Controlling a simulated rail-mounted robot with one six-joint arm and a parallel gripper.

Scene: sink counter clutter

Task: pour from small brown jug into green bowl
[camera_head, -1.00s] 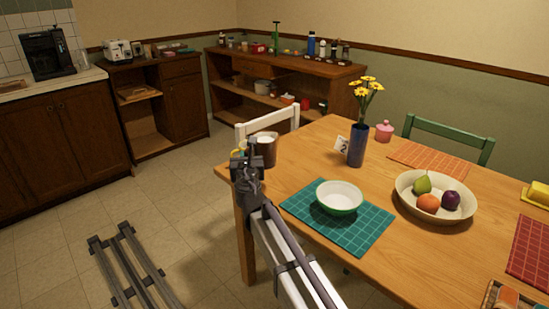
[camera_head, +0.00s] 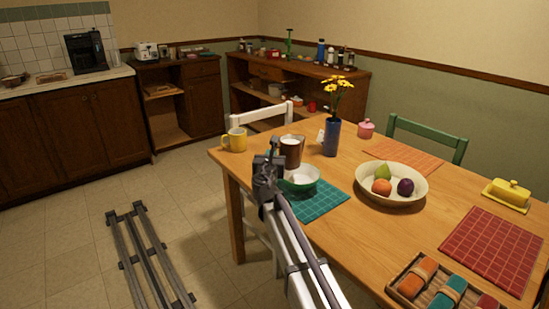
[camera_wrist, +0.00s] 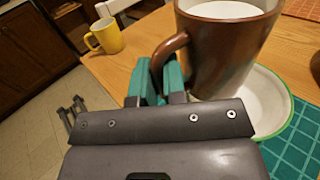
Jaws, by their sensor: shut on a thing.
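The small brown jug (camera_head: 291,153) is held upright above the table, close to the green bowl (camera_head: 302,187). In the wrist view the jug (camera_wrist: 235,55) fills the upper right, white inside its rim; whether that is liquid or lining I cannot tell. My gripper (camera_head: 268,170) is shut on the jug's handle; its teal fingers show in the wrist view (camera_wrist: 162,82). The bowl, green outside and white inside, stands on a teal checked mat (camera_head: 325,203). In the wrist view the bowl (camera_wrist: 268,105) is partly hidden behind the jug.
A yellow mug (camera_head: 235,140) stands at the table's left corner. A blue vase (camera_head: 331,138) with yellow flowers stands behind the jug. A cream fruit bowl (camera_head: 391,190) is to the right. A white chair (camera_head: 260,115) is at the far left edge.

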